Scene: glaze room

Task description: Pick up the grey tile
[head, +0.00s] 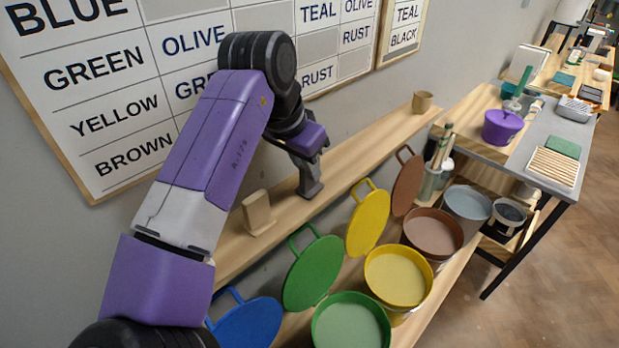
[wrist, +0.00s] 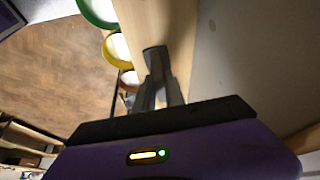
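My gripper (head: 308,164) points down at the wooden ledge along the wall, with its fingers at a small grey piece (head: 311,187), which looks like the grey tile. In the wrist view the dark grey piece (wrist: 153,55) shows just past the fingertips of my gripper (wrist: 159,76), over the ledge. The fingers lie close together there and hide part of it. I cannot tell whether they press on it or only stand around it. The piece seems to be on the ledge, not raised.
Below are coloured buckets with raised lids, including a yellow bucket (head: 398,276). A lettered board (head: 110,90) hangs behind. A table (head: 545,135) stands right.

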